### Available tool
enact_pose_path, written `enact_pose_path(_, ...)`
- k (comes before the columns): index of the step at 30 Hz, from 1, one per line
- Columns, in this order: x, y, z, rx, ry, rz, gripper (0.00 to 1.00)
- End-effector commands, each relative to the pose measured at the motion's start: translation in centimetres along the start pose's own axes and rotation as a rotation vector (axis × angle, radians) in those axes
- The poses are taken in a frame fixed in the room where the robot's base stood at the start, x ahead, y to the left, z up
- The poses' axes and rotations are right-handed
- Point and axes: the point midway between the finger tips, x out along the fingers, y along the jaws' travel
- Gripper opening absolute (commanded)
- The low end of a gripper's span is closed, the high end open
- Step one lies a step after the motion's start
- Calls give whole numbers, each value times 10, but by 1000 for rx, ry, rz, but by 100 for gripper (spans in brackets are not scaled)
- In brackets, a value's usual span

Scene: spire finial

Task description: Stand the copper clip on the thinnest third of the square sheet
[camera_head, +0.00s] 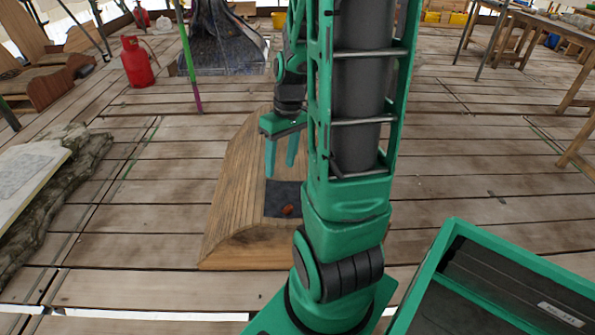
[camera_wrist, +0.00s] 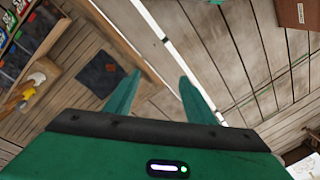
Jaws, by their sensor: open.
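A dark grey square sheet (camera_head: 277,192) lies on top of the curved wooden block (camera_head: 238,190). It also shows in the wrist view (camera_wrist: 97,82), at upper left. A small orange-brown piece, apparently the copper clip (camera_head: 288,210), is on the sheet near its front edge; it also shows in the wrist view (camera_wrist: 110,68). I cannot tell whether it stands or lies, or which third of the sheet is thinnest. My green gripper (camera_head: 281,170) is open and empty, behind and above the sheet.
A green-edged tray (camera_head: 432,272) with dark slats is at the lower right. A red gas cylinder (camera_head: 136,62) and a purple-footed pole (camera_head: 196,97) stand behind. Plank floor (camera_head: 480,190) to the right is mostly clear.

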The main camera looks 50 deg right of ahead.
Motion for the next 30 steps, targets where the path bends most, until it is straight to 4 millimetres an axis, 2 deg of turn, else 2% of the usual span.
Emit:
enact_pose_path(1, -13, -9, 9, 28, -1, 21, 50)
enact_pose_path(6, -45, -31, 50, 166, -21, 76, 50)
enact_pose_path(12, -70, -51, 96, 326, -24, 116, 50)
enact_pose_path(15, -76, -56, 114, 387, -26, 124, 50)
enact_pose_path(18, -78, -68, 126, 425, -26, 129, 50)
enact_pose_path(20, -79, -70, 129, 438, -26, 130, 50)
enact_pose_path(30, -80, -69, 130, 446, -27, 131, 50)
